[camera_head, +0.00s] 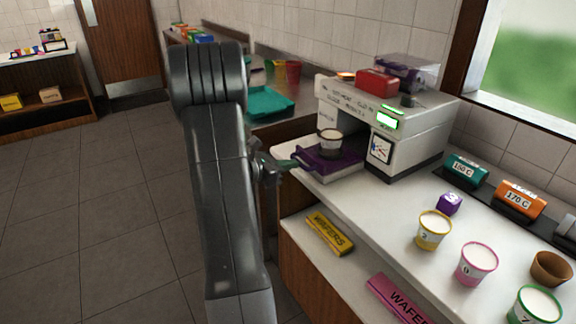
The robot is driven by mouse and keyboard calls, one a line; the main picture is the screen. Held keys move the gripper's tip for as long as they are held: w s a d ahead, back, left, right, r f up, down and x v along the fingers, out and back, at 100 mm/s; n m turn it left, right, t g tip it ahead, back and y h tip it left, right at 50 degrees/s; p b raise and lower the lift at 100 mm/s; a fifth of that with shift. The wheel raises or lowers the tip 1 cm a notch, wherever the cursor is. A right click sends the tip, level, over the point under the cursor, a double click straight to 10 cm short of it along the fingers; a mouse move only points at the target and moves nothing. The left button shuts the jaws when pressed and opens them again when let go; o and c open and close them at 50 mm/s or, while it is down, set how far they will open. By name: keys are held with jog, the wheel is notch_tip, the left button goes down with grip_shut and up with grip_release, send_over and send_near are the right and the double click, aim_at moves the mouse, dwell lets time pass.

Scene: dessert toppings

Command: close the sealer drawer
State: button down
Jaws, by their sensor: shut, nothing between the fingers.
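The cup sealer (410,132) is a white and grey machine at the back of the counter with a lit green display. Its drawer (330,170) is pulled out toward the left, with a purple holder on it. A white-filled cup (330,141) stands upright in the holder.
Filled cups, yellow (433,231), pink (476,264) and green (535,306), stand on the right counter near a purple cube (449,204). Wafer boxes, yellow (329,232) and pink (398,299), lie on the lower shelf. A teal tray (265,104) sits behind my arm.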

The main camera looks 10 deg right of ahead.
aim_at(324, 152)
jog(key=b+x, duration=0.1)
jog(key=x, duration=0.3)
jog(key=r+b+x, duration=0.1)
jog(key=x, duration=0.2)
jog(key=r+b+x, duration=0.1)
jog(key=x, duration=0.3)
jog(key=shift+d, duration=0.55)
jog(key=shift+w+d+r, duration=0.15)
jog(key=shift+w+d, duration=0.1)
jog(key=shift+d, duration=0.15)
